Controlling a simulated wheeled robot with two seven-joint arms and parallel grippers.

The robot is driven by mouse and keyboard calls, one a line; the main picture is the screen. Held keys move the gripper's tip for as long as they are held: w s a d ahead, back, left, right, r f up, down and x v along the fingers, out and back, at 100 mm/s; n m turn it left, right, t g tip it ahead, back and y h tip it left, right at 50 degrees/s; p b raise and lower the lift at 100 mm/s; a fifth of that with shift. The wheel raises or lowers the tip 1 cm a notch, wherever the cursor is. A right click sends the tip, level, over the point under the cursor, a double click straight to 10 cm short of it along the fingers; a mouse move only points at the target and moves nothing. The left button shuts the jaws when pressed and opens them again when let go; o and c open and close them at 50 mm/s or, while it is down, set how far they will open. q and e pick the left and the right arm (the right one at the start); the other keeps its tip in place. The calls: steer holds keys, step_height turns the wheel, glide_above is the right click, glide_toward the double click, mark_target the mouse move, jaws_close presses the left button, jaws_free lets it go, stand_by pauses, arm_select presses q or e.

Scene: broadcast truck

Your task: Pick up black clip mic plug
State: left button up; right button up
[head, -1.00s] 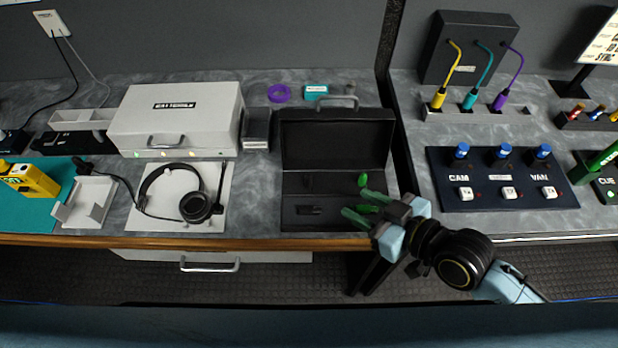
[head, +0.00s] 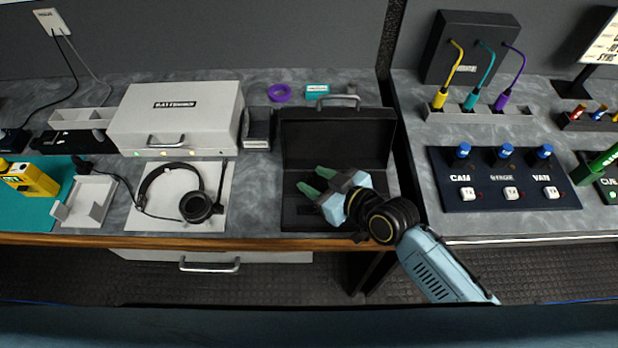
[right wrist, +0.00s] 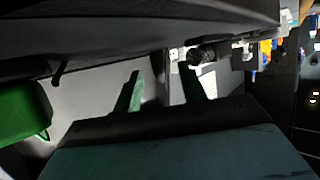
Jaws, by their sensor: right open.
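The open black case (head: 335,135) stands on the grey counter, its lid up against the back. My right gripper (head: 311,179) is over the case's dark interior, its green fingers apart and pointing left. I cannot clearly make out the black clip mic plug; the dark piece on the case floor is covered by the gripper or lost in shadow. In the right wrist view the two fingers (right wrist: 160,72) are spread with nothing clearly held between them. A bright green object (right wrist: 22,110) is at the left of that view. My left gripper is not in view.
A headset (head: 180,190) lies on a white pad left of the case, with a white box (head: 175,120) behind it. A navy switch panel (head: 500,200) is to the right. The case's raised lid bounds the space behind the gripper.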

jaws_close()
stand_by(0.3)
